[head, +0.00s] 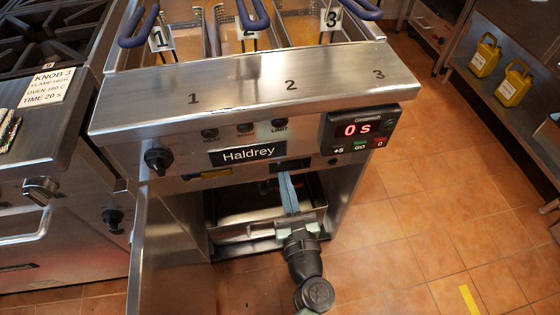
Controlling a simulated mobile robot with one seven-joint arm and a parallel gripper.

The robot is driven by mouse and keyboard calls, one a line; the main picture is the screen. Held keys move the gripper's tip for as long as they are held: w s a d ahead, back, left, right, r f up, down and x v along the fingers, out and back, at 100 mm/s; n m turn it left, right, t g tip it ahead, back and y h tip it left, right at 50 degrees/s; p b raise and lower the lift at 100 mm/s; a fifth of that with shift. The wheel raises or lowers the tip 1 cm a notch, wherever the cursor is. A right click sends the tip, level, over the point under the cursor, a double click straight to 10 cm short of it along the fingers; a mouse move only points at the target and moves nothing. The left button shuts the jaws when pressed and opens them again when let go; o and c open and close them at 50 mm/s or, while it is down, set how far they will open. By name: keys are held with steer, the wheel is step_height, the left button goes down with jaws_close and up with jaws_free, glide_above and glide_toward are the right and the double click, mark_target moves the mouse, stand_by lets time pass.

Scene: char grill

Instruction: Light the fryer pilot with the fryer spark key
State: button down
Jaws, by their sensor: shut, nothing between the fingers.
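The fryer (245,95) is a steel unit with a "Haldrey" plate (248,154). Its front panel has a black knob (158,161) at the left and several small dark controls above the plate. I cannot tell which of these, if any, is the spark key. The cabinet door (160,255) hangs open at the left, showing the dark interior. The pilot cannot be made out there. My gripper (285,178) is shut and empty, its blue-grey fingers at the cabinet opening, just below the front panel. Whether they touch anything is unclear.
A timer (360,129) reading "0 S" sits at the panel's right. Baskets with blue handles (250,15) stand in the vats. A range (50,130) is close at the left. A shelf with yellow jugs (514,84) is at the right; open tiled floor (430,180) lies between.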

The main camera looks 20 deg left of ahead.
steer(key=b+x, duration=0.1)
steer(key=x, duration=0.5)
steer(key=shift+w, duration=0.1)
